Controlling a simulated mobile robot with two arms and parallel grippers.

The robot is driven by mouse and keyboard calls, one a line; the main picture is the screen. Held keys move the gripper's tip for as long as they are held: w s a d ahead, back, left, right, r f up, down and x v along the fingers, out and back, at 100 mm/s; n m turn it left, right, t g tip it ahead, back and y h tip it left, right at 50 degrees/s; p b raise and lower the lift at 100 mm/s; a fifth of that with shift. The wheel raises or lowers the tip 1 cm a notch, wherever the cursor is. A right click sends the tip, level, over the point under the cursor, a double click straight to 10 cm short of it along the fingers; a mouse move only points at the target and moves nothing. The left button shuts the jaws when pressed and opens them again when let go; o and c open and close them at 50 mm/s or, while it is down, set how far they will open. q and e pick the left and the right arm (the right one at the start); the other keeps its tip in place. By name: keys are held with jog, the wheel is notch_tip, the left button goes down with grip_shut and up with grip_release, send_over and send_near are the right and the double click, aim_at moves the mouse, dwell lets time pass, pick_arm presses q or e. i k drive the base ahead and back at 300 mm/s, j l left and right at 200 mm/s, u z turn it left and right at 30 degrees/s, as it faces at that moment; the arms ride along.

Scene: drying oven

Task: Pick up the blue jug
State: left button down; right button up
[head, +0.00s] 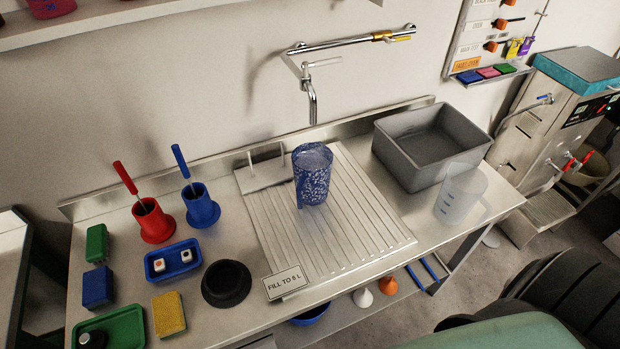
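The blue jug (312,175) is a tall, speckled blue-and-white vessel. It stands upright on the ribbed draining board (365,225), towards its back, below the wall tap. A darker strip on its front left side looks like its handle. A clear, see-through jug (458,196) with markings and a handle stands apart to the right, in front of the grey basin. Neither of my grippers is in view, and nothing is seen touching the blue jug.
The tap (312,103) hangs just behind the blue jug. A grey basin (432,147) stands right. Red (153,222) and blue (201,207) brush holders, a blue tray (173,262) and a black bowl (226,284) stand left. A "FILL TO 5 L" sign (286,283) is at the front.

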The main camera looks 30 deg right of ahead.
aim_at(312, 161)
jog(key=l+z, duration=0.1)
jog(key=l, duration=1.45)
